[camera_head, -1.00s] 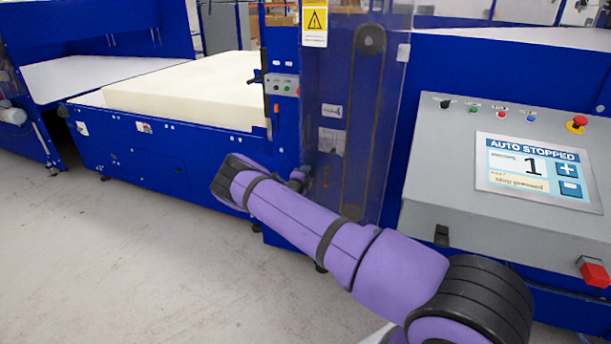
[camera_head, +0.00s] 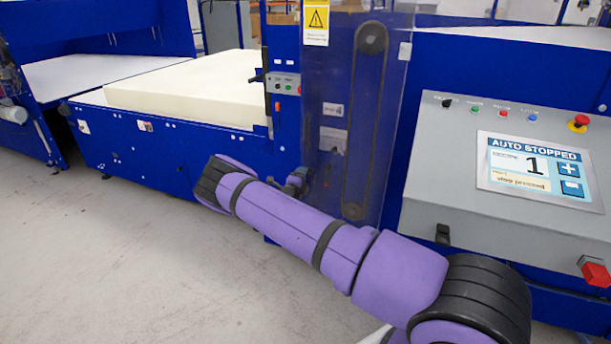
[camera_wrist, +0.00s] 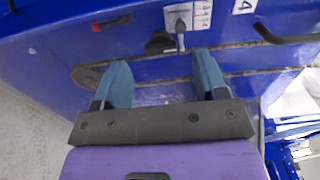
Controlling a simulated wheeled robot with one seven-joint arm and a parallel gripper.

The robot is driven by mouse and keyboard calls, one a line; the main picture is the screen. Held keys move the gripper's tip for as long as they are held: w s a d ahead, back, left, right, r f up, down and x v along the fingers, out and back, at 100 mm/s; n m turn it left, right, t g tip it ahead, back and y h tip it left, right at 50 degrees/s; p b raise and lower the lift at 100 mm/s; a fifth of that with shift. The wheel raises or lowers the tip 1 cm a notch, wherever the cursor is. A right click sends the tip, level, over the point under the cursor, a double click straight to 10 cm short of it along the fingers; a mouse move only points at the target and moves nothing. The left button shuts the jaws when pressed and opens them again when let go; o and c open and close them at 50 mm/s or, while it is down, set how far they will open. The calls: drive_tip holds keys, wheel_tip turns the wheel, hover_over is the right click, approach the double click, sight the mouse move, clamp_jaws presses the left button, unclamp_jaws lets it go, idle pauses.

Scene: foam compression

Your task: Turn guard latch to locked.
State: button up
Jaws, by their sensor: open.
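The clear guard panel (camera_head: 388,120) stands upright in front of a belt in the head view. In the wrist view, a small grey lever-like part (camera_wrist: 180,27) sits on a white marked plate (camera_wrist: 201,14), with a dark knob-like part (camera_wrist: 160,42) beside it. I cannot tell for sure which is the guard latch, nor its setting. My gripper (camera_wrist: 162,84) is open and empty, its two blue-grey fingers pointing at the blue panel just below these parts. No contact shows. In the head view, my arm mostly hides the gripper.
The grey control box (camera_head: 450,165) at right has a screen (camera_head: 540,170) reading "AUTO STOPPED" and a red knob (camera_head: 594,270). A cream foam block (camera_head: 185,88) lies on the blue machine at left. A dark handle (camera_wrist: 285,36) juts at the wrist view's right. Open floor (camera_head: 110,260) lies lower left.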

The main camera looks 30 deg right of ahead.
drive_tip(key=v, duration=0.6)
drive_tip(key=shift+s+a, duration=0.1)
drive_tip(key=shift+a, duration=0.05)
drive_tip(key=s+r+m+g+y, duration=0.2)
drive_tip(key=s+r+m+g, duration=0.2)
drive_tip(key=s+r+m, duration=0.45)
drive_tip(key=s+d+r+m+g+y, duration=0.1)
drive_tip(key=s+r+m+g, duration=0.3)
drive_tip(key=r+m, duration=0.65)
drive_tip(key=s+r+m+g+y, duration=0.2)
drive_tip(key=s+r+m+g, duration=0.1)
drive_tip(key=s+r+m, duration=0.55)
drive_tip(key=s+a+r+m+t+y, duration=0.1)
drive_tip(key=s+a+r+m+y, duration=0.2)
drive_tip(key=s, duration=0.7)
drive_tip(key=s+a+r+m+t+y, duration=0.2)
drive_tip(key=s+a+r+m+y, duration=0.1)
drive_tip(key=s+a+r+m, duration=0.3)
drive_tip(key=s+a+r+m+t+y, duration=0.2)
drive_tip(key=s+a+r+m, duration=0.3)
drive_tip(key=s, duration=1)
drive_tip(key=shift+a+r+m+y, duration=0.5)
drive_tip(key=shift+r+m, duration=0.65)
drive_tip(key=shift+r, duration=0.9)
